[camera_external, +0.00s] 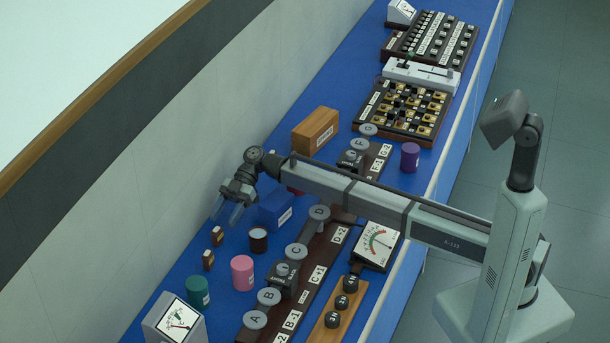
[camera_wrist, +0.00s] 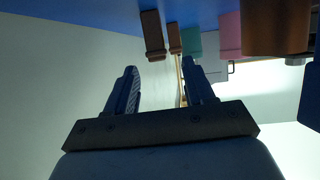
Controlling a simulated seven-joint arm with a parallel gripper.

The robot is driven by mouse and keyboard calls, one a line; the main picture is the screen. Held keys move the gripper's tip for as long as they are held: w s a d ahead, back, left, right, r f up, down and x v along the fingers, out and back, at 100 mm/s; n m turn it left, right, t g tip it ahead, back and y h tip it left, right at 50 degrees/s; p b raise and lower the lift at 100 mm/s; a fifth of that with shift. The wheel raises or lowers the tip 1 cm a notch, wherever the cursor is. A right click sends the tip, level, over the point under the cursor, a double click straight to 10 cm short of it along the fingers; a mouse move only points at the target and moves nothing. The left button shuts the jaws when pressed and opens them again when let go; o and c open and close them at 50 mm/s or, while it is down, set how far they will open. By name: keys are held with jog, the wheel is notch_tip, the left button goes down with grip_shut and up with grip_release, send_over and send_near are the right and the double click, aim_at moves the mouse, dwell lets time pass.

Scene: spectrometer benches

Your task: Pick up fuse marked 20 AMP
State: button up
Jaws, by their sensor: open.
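Two small brown fuses with pale labels stand on the blue bench near the wall, one farther back (camera_external: 217,235) and one nearer the camera (camera_external: 208,260). Their markings are too small to read, so I cannot tell which is 20 AMP. In the wrist view, which looks upside down, the fuses show as a larger brown block (camera_wrist: 152,36) and a smaller one (camera_wrist: 174,36), beyond the fingertips. My gripper (camera_external: 227,213) is open and empty, beside the wall and short of the fuses. Its spread fingers also show in the wrist view (camera_wrist: 160,76).
A dark brown cylinder (camera_external: 258,240), a pink cylinder (camera_external: 242,273), a teal cylinder (camera_external: 197,291) and a blue box (camera_external: 275,211) stand near the fuses. A white meter (camera_external: 174,321) is at the front. The wall (camera_external: 130,190) is close on the left.

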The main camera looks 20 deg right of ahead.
aim_at(217, 228)
jog(key=shift+x, duration=2.7)
jog(key=shift+w+f, duration=0.1)
jog(key=shift+w, duration=0.05)
jog(key=shift+c, duration=0.3)
grip_shut()
